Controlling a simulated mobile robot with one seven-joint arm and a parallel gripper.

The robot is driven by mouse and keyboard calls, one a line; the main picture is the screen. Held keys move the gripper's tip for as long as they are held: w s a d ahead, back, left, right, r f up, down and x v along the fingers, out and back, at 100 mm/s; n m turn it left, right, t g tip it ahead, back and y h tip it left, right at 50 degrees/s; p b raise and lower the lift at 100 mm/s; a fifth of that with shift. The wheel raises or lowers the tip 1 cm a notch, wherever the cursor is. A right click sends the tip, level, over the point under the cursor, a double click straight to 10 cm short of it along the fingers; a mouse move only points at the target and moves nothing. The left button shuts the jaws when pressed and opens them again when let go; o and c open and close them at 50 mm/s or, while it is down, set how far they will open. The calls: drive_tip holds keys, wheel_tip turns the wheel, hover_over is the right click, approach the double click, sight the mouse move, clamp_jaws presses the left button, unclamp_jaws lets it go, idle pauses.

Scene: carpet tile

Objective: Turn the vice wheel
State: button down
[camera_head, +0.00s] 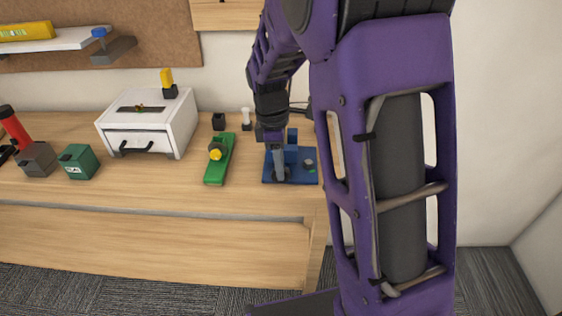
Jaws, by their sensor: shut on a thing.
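A blue vice (306,179) sits at the right end of the wooden workbench. Its base plate lies flat on the bench top. A dark, round part that looks like the vice wheel (280,176) is at the front left of the plate, mostly hidden by my gripper. My gripper (278,170) points down from above, its fingertips at this dark part, and is shut on it. The exact grip and the wheel's angle are too small to tell. My purple arm hides the area to the right of the vice.
A green block with a yellow knob (217,158) lies just left of the vice. Further left are a white drawer box (148,125), a green box (79,161) and a grey block (37,159). A shelf (60,40) hangs on the back wall. The bench front edge is clear.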

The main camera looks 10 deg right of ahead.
drive_tip(key=h+p, duration=0.2)
drive_tip(key=shift+a+r+g+h+p, duration=0.2)
drive_tip(key=shift+a+g+h+p, duration=0.1)
drive_tip(key=shift+a+g+p, duration=0.1)
drive_tip(key=h+p, duration=0.1)
drive_tip(key=h, duration=0.1)
drive_tip(key=h+p, duration=0.1)
drive_tip(key=shift+w+a+f+g+p, duration=0.2)
drive_tip(key=shift+a+f+g+p, duration=0.1)
drive_tip(key=shift+g+p, duration=0.1)
drive_tip(key=h, duration=0.2)
drive_tip(key=f+g+h+p, duration=0.1)
drive_tip(key=shift+w+a+h, duration=0.1)
drive_tip(key=shift+a+h, duration=0.2)
drive_tip(key=shift+h, duration=0.1)
drive_tip(key=shift+a+f+g+h+b, duration=0.15)
drive_tip(key=shift+g+h, duration=0.1)
drive_tip(key=shift+h, duration=0.6)
drive_tip(key=shift+a+f+g+h+b, duration=0.15)
drive_tip(key=shift+g+h, duration=0.1)
drive_tip(key=shift+h, duration=0.6)
drive_tip(key=shift+d, duration=0.1)
drive_tip(key=c, duration=0.8)
unclamp_jaws()
drive_tip(key=shift+o, duration=0.2)
drive_tip(key=v, duration=0.6)
drive_tip(key=b+v, duration=0.1)
drive_tip(key=v, duration=0.5)
drive_tip(key=shift+f, duration=0.25)
